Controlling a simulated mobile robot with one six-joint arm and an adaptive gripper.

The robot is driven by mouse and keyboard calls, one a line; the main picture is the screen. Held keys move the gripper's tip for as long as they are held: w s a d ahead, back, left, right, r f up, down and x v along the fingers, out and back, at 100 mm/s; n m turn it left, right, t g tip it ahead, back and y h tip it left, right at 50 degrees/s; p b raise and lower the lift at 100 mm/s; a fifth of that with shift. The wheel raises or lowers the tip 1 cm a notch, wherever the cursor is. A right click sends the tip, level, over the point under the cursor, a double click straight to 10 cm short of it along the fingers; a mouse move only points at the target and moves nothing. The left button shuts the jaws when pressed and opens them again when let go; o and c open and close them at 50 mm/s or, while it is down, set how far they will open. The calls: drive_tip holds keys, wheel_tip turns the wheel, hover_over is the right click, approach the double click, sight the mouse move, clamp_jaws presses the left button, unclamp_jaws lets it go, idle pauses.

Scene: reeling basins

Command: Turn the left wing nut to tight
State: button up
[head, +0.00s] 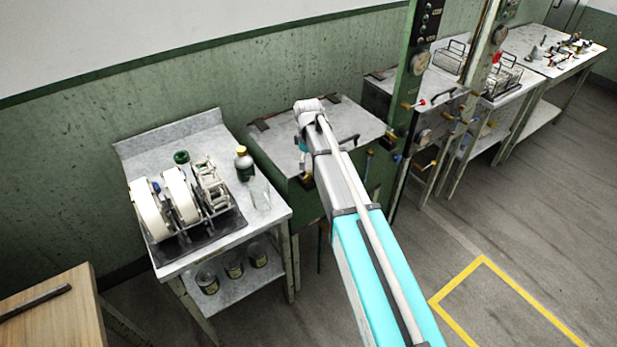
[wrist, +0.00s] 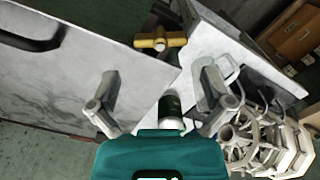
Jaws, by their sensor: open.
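A brass wing nut (wrist: 160,42) shows in the wrist view at the edge of the grey basin lid (wrist: 60,75), its wings lying roughly across the picture. In the head view a small brass part (head: 306,180) shows at the lid's front left, beside my arm. My gripper (wrist: 157,92) is open and empty, its two fingers well apart. The wing nut appears beyond the fingertips, between their lines and apart from them. In the head view my arm reaches over the green basin (head: 275,185) and hides most of the gripper. I cannot tell how tight the nut is.
A metal table (head: 215,250) left of the basin bears white reels (head: 182,197), a bottle (head: 244,165) and a clear glass (head: 260,195). Jars (head: 233,266) stand on its lower shelf. A green post (head: 412,85) rises right of my arm. Open floor (head: 480,235) lies at right.

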sight(308, 172)
drive_tip(key=shift+f+b, duration=2.45)
drive_tip(key=shift+f, duration=0.35)
drive_tip(key=shift+c, duration=0.3)
drive_tip(key=c, duration=0.7)
drive_tip(key=shift+m, duration=3.1)
